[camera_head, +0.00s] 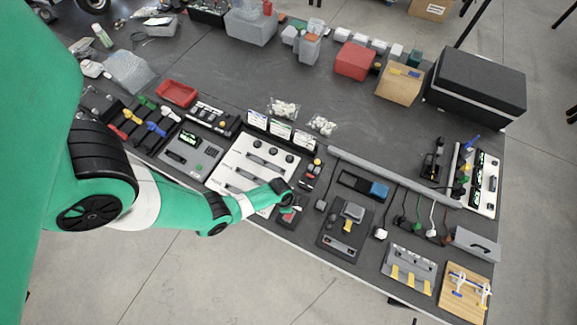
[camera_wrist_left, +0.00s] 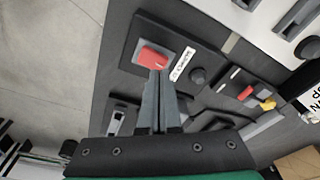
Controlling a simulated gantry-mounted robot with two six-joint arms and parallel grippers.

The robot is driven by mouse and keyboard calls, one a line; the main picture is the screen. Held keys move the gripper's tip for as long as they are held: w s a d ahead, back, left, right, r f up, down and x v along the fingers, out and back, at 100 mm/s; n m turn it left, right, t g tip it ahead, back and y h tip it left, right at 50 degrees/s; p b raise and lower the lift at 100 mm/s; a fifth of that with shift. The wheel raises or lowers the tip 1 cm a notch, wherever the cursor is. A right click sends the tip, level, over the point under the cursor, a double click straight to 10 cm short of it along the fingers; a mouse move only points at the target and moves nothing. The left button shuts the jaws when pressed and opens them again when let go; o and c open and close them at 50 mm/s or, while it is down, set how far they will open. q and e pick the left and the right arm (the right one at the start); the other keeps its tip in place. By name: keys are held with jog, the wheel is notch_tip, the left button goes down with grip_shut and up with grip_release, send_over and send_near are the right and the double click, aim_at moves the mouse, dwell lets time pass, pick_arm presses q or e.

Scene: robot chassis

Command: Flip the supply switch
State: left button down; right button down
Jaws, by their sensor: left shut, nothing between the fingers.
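The supply switch is a red rocker (camera_wrist_left: 151,57) in a light grey frame on a dark panel, with a white label (camera_wrist_left: 182,64) beside it whose text is hard to read. My left gripper (camera_wrist_left: 158,78) is shut and empty, its fingertips at the near edge of the red rocker. I cannot tell whether they touch it. In the head view the switch panel (camera_head: 287,221) lies at the table's front edge, with my left gripper (camera_head: 291,207) over it and partly hiding the switch. My right gripper is not in view.
A white panel with slots and knobs (camera_head: 258,154) lies just left of the switch panel. A dark board with a grey block (camera_head: 352,212) lies to the right. A black knob (camera_wrist_left: 197,75) is close to the switch. The table's middle (camera_head: 290,84) is mostly clear.

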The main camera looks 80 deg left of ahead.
pick_arm(q)
jog(key=shift+f+b, duration=0.9)
jog(key=shift+f, duration=0.05)
dwell(0.5)
jog(key=shift+r, duration=0.1)
notch_tip(320, 180, up, 7)
jog(key=p, duration=0.7)
dwell(0.4)
